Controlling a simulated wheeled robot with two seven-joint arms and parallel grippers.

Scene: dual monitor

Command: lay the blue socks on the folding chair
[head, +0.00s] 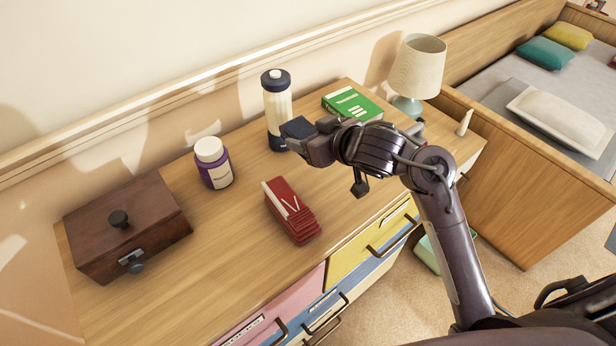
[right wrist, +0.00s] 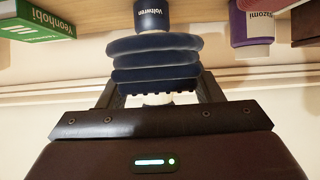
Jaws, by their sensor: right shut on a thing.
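The blue socks (head: 298,128) are a dark blue folded bundle. My right gripper (head: 304,140) is shut on them and holds them in front of the bottle on the dresser top. In the right wrist view the folded layers of the socks (right wrist: 155,57) sit between the two fingers of the gripper (right wrist: 158,92). I cannot tell from these views how high above the wood they are. The folding chair is not in either view. My left gripper is not in view.
On the wooden dresser (head: 225,270) stand a brown box (head: 150,225), a purple jar (head: 213,165), a cream bottle (head: 276,100), a red ridged object (head: 293,210), a green book (head: 350,103) and a lamp (head: 418,65). A bed (head: 515,85) is at right. The dresser's front left top is clear.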

